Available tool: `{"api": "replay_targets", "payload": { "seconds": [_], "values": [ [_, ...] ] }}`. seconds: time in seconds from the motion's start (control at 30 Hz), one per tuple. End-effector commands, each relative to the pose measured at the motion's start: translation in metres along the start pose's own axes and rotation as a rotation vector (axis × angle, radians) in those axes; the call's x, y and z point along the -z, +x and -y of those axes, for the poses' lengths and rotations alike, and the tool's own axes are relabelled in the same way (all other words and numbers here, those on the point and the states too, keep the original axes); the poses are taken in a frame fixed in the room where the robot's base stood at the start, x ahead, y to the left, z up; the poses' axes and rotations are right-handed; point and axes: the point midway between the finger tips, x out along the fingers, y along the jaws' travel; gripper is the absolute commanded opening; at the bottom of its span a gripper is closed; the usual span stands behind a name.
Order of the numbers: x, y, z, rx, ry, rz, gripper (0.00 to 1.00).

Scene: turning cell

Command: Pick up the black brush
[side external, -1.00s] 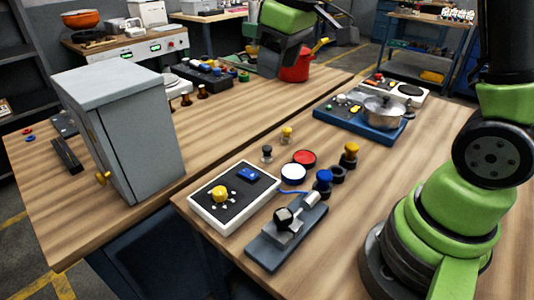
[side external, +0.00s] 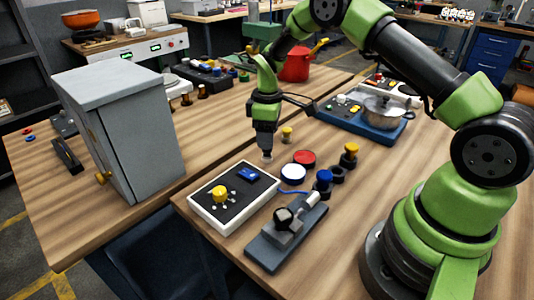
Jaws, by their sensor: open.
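My gripper (side external: 267,148) points down over the near table, just behind the white-framed panel. It is open. A small black-topped piece stood at this spot and is now mostly hidden by the gripper; I cannot tell whether the jaws are around it or touching it. No thing is clearly recognisable as a black brush. A long dark object (side external: 67,156) lies on the far table, left of the grey cabinet, too small to identify.
Near my gripper are a yellow-topped peg (side external: 287,135), a red disc (side external: 304,158), a white disc (side external: 292,174) and a panel with a yellow knob (side external: 219,194). A grey lever fixture (side external: 287,234) is in front. A pot (side external: 384,111) stands behind right. The grey cabinet (side external: 140,140) is left.

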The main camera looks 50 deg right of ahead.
Motion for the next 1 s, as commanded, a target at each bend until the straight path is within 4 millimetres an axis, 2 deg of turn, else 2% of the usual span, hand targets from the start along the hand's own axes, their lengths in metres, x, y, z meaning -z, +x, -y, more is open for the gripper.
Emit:
{"api": "replay_targets", "payload": {
  "seconds": [0.2, 0.3, 0.57, 0.67, 0.8, 1.0],
  "values": [
    [0.002, 0.035, 0.0, 0.002, 0.001, 0.003, 0.58],
    [0.002, 0.044, 0.0, 0.0, 0.001, 0.003, 0.58],
    [0.002, 0.046, 0.0, -0.002, 0.002, 0.001, 0.58],
    [0.002, 0.046, 0.0, -0.001, 0.002, 0.001, 0.38],
    [0.002, 0.046, 0.0, -0.001, 0.002, 0.001, 0.06],
    [0.002, 0.046, 0.0, -0.002, 0.002, 0.001, 0.02]
  ]
}}
